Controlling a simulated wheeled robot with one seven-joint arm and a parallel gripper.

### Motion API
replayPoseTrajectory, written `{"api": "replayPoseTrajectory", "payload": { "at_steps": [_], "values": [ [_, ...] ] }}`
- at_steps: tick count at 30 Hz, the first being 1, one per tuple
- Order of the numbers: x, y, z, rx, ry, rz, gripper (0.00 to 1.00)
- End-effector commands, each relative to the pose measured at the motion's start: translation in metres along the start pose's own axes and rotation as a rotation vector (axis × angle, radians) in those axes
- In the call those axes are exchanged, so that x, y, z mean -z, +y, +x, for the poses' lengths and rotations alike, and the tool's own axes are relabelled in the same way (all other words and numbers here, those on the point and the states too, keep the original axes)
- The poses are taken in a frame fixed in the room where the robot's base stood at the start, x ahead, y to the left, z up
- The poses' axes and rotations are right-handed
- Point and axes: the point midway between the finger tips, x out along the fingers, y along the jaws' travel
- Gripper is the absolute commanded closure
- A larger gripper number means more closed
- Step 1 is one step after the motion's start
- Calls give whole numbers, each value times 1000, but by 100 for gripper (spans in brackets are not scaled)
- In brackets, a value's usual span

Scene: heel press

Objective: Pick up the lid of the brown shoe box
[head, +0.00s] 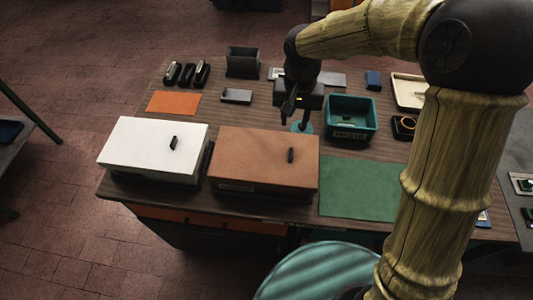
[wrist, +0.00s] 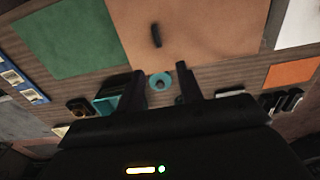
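The brown shoe box (head: 262,187) stands closed near the table's front edge. Its lid (head: 250,150) is a flat brown panel with a small dark upright handle (head: 291,155) right of its middle. In the wrist view the lid (wrist: 200,30) fills the top middle, with its handle (wrist: 156,36) ahead of the fingers. My gripper (head: 295,118) hangs above the table behind the box, apart from the lid. In the wrist view my gripper (wrist: 160,85) shows two fingers spread apart with nothing held between them; a teal round thing (wrist: 160,81) shows in the gap, beyond them.
A white box (head: 150,150) with its own dark handle stands close left of the brown box. A green mat (head: 358,188) lies flat to the right. A teal bin (head: 351,117) stands behind the mat. An orange sheet (head: 173,103) and dark staplers (head: 187,74) are at the back left.

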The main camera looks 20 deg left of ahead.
Motion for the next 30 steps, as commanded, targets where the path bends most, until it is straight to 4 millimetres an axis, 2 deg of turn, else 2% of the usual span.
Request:
{"api": "replayPoseTrajectory", "payload": {
  "at_steps": [13, 17, 26, 30],
  "values": [
    [-1, 0, 75, 0, -3, 0, 64],
    [-1, 0, 83, 1, 0, 0, 64],
    [-1, 0, 84, 1, 0, 0, 64],
    [-3, 2, 92, 0, -3, 0, 64]
  ]
}}
